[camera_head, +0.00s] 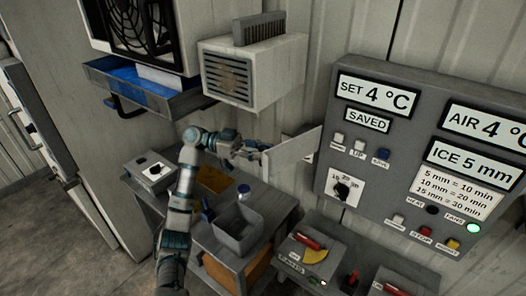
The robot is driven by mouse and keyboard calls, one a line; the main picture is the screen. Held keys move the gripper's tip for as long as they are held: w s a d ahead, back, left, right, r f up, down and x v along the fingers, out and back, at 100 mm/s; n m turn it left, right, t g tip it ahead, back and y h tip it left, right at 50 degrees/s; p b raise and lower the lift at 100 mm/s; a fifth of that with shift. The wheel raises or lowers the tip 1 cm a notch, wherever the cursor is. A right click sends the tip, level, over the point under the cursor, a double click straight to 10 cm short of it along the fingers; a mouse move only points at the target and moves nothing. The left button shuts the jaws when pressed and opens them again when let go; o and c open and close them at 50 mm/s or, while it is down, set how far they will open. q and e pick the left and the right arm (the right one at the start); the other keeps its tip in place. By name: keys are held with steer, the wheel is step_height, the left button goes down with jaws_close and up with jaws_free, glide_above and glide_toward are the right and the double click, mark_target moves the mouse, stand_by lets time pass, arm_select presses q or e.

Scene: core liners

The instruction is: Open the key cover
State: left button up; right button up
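A pale grey flat panel (292,155), which looks like the key cover, stands out at an angle from the wall left of the big control panel. What lies behind it is hidden. My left arm comes up from the bottom left, and my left gripper (252,147) is at the panel's left edge. The fingers are small and dark here, so I cannot tell whether they touch the panel or how far apart they are. My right gripper is not in view.
The grey control panel (390,205) with displays, buttons and a knob fills the right. A vented box (285,75) hangs above my gripper. Below are a bench with a grey open bin (239,232), a small switch box (150,172) and a box with a red handle (305,242).

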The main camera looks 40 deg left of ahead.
arm_select(q)
steer(key=shift+s+a+r, duration=0.1)
steer(key=shift+a+r, duration=0.1)
steer(key=v, duration=1.2)
steer(key=shift+f, duration=0.3)
steer(key=shift+d, duration=0.15)
